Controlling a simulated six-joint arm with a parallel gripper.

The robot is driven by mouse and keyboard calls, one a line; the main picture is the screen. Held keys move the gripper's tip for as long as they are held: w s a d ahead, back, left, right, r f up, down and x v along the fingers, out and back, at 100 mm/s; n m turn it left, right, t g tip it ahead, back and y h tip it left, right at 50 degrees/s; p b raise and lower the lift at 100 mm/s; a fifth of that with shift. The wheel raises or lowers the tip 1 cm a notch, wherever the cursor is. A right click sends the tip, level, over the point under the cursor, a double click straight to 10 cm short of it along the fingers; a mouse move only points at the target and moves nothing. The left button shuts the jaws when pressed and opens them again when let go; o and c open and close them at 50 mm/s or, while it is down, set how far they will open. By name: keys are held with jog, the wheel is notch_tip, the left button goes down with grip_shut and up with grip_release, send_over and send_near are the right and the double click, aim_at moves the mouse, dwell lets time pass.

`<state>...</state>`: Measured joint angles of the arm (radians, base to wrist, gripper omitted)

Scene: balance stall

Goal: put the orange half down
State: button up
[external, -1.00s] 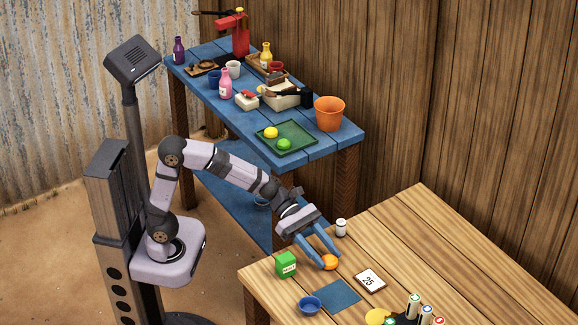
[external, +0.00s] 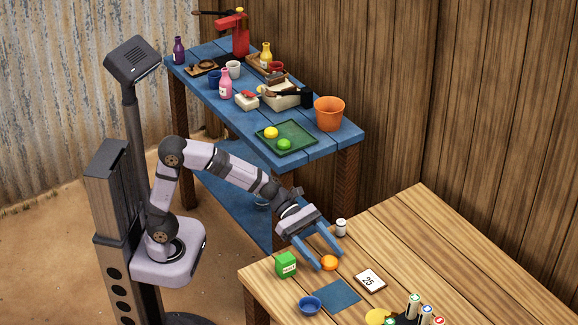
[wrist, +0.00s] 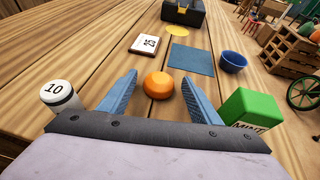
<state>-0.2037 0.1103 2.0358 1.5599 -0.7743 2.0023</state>
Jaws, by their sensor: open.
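The orange half (external: 329,263) rests on the wooden table (external: 430,240). It also shows in the wrist view (wrist: 158,85), between and just beyond my two blue fingers. My gripper (external: 331,262) is open, with its fingers apart on either side of the orange half. In the wrist view, gaps show between the orange half and both fingers. The underside of the orange half is hidden.
A green mint box (wrist: 247,112) stands close to the right finger. A white canister marked 10 (wrist: 60,95) stands left. Beyond are a blue mat (wrist: 192,59), a blue bowl (wrist: 233,62), a card (wrist: 145,44) and a yellow disc (wrist: 176,30).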

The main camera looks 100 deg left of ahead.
jog(key=p+v, duration=0.1)
jog(key=v, duration=1.1)
